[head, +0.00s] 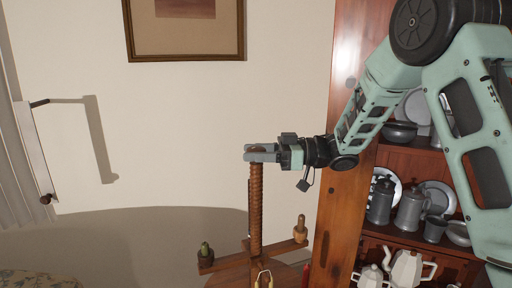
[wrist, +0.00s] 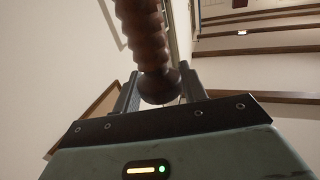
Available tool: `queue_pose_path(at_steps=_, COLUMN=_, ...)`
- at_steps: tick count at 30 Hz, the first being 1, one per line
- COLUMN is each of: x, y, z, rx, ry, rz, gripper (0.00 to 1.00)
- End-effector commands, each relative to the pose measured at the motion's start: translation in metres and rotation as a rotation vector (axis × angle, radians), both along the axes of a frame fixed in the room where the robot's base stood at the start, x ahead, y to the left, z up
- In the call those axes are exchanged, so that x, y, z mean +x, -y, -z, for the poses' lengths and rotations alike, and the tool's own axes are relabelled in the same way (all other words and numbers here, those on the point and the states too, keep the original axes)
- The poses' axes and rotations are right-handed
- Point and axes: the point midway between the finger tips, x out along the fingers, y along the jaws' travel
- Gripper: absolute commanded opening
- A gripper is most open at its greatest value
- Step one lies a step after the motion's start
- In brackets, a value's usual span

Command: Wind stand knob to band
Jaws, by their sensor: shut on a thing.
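A wooden stand has an upright, screw-threaded post (head: 256,205), which also shows in the wrist view (wrist: 143,32). A dark round knob (wrist: 158,88) sits at the end of the post. My gripper (head: 259,152) reaches in level from the right at the top of the post. Its two fingers lie on either side of the knob and are shut on it. In the head view the fingers mostly hide the knob. I cannot make out a separate band on the post.
A wooden cabinet (head: 342,160) with pewter ware stands close on the right. A framed picture (head: 186,57) hangs behind. Space left of the post is free.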

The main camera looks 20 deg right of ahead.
Motion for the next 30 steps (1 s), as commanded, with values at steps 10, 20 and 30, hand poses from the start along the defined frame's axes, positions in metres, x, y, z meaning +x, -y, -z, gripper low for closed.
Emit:
queue_pose_path(at_steps=10, x=0.0007, y=-0.0001, z=-0.0029, rx=0.003, ry=0.006, rz=-0.066, gripper=0.19)
queue_pose_path(at_steps=20, x=0.0007, y=-0.0002, z=-0.0031, rx=0.004, ry=0.008, rz=-0.067, gripper=0.19)
queue_pose_path(at_steps=30, x=0.0004, y=-0.0004, z=-0.0016, rx=0.002, ry=0.005, rz=-0.068, gripper=0.64)
